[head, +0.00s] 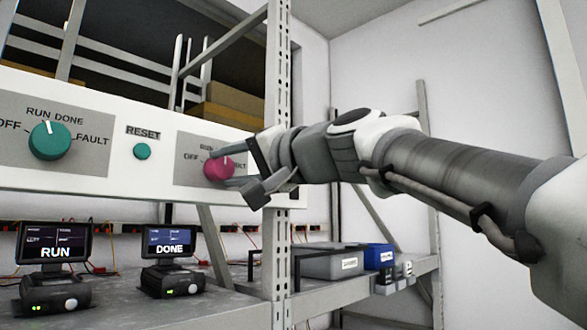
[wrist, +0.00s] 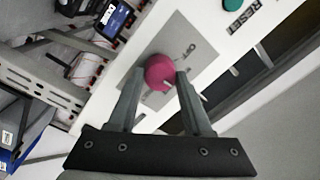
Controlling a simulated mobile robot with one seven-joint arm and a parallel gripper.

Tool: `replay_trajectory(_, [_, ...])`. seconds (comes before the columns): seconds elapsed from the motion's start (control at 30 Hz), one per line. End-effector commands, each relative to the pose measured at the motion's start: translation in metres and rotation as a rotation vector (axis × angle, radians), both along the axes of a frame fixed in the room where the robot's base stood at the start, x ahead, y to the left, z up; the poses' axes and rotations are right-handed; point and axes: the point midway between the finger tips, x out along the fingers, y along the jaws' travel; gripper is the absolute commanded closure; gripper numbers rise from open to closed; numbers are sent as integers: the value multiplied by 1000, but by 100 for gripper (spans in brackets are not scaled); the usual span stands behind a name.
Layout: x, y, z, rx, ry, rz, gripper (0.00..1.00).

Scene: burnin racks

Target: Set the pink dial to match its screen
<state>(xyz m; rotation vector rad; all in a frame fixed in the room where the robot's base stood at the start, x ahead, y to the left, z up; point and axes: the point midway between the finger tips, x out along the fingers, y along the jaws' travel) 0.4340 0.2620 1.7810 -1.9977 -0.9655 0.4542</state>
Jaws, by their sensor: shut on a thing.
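The pink dial (head: 219,169) is on the white panel, on a grey plate lettered OFF, with other lettering partly hidden by my gripper. My gripper (head: 222,167) reaches in from the right and is shut on the dial. In the wrist view the pink dial (wrist: 159,72) sits between the two fingertips, with a small pale mark low on its right side. Which label the mark points at is hard to tell. The screen (head: 170,242) below the dial reads DONE.
A teal dial (head: 50,140) with OFF, RUN, DONE and FAULT labels is at the left. A teal RESET button (head: 142,151) sits between the dials. A second screen (head: 54,244) reads RUN. A perforated rack post (head: 276,240) stands beside my gripper.

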Motion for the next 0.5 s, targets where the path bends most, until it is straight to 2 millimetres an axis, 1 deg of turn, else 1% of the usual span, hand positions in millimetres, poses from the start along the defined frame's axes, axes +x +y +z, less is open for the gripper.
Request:
replay_trajectory(0.2, [0,0,0,116,137,0,100])
replay_trajectory(0.5, [-1,0,0,225,265,1,100])
